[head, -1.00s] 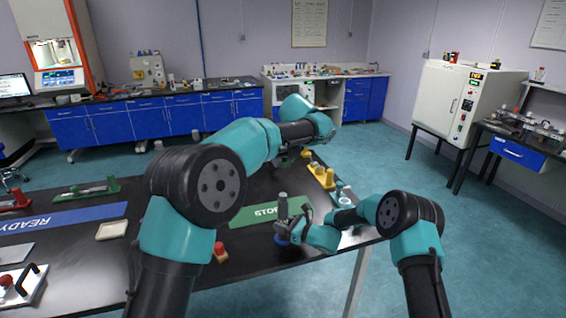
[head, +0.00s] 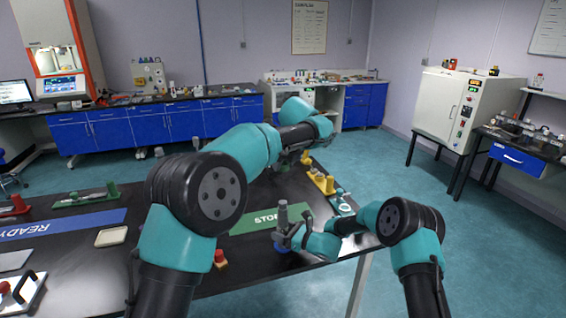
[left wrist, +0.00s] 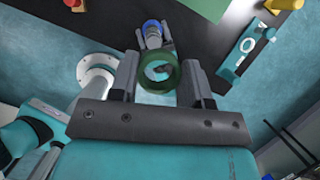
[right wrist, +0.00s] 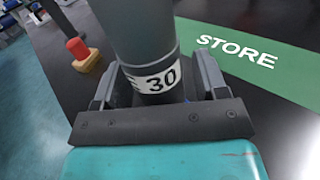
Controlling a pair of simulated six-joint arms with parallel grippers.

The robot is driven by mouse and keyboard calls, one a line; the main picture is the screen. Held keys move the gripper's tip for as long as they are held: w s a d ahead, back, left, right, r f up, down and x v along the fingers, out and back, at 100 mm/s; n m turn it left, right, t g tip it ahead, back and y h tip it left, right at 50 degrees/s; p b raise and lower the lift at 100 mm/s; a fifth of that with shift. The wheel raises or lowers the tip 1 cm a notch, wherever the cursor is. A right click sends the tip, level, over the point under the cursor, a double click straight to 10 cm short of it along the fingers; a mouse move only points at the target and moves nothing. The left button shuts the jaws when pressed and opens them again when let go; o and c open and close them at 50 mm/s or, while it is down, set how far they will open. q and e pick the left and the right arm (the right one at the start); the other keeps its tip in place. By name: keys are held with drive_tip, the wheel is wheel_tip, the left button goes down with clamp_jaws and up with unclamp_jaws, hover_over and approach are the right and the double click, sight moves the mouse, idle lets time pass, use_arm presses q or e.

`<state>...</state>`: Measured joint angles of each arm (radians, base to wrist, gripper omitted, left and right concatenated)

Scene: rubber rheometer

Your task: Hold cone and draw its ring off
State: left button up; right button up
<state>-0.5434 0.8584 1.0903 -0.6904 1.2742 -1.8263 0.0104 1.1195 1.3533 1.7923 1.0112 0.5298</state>
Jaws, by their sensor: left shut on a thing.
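The grey cone (head: 283,216) stands upright on a blue base (head: 281,247) near the front edge of the black table. Its white label, reading 30, shows in the right wrist view (right wrist: 152,82). My right gripper (head: 290,235) has its fingers on either side of the cone's lower part; whether they press on it is hidden. The green ring (left wrist: 162,88) is in my left gripper (left wrist: 160,70), which is shut on it. The ring is apart from the cone, whose blue base shows beyond it in the left wrist view. In the head view my left arm hides the ring.
A green STORE mat (head: 262,220) lies beside the cone. A yellow fixture (head: 322,180) and a teal stand (head: 343,203) are at the table's right edge. A red-topped block (head: 220,259) and a beige tray (head: 111,237) lie to the left.

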drive_tip(key=shift+o, duration=0.3)
drive_tip(key=shift+d, duration=0.1)
drive_tip(key=v, duration=1.2)
drive_tip(key=shift+r, duration=0.1)
